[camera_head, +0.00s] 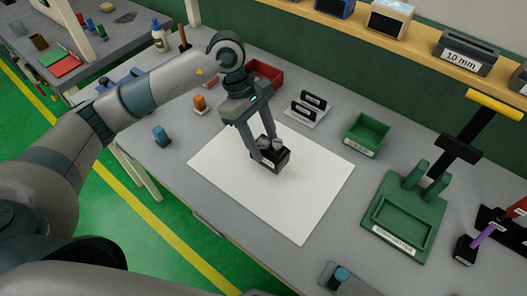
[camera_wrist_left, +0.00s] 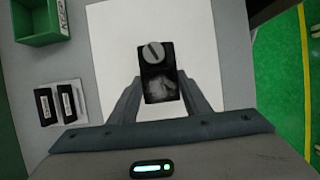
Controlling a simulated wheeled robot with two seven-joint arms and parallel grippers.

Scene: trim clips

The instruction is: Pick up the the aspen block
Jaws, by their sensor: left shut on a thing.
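I cannot read the label, so I cannot tell if this is the aspen block. My left gripper (camera_head: 268,157) points down from above, shut on the black block. In the left wrist view the block (camera_wrist_left: 153,70) sits between the fingers of my left gripper (camera_wrist_left: 160,98), with a round grey slotted disc and a mottled grey face showing. Whether it touches the sheet is unclear. My right gripper is not in view.
A green bin (camera_head: 368,136), a holder with black clips (camera_head: 308,107) and a red bin (camera_head: 265,73) stand behind the sheet. A green fixture (camera_head: 396,232) is to the right. Orange (camera_head: 200,103) and blue (camera_head: 160,135) pieces are left. The sheet's front part is clear.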

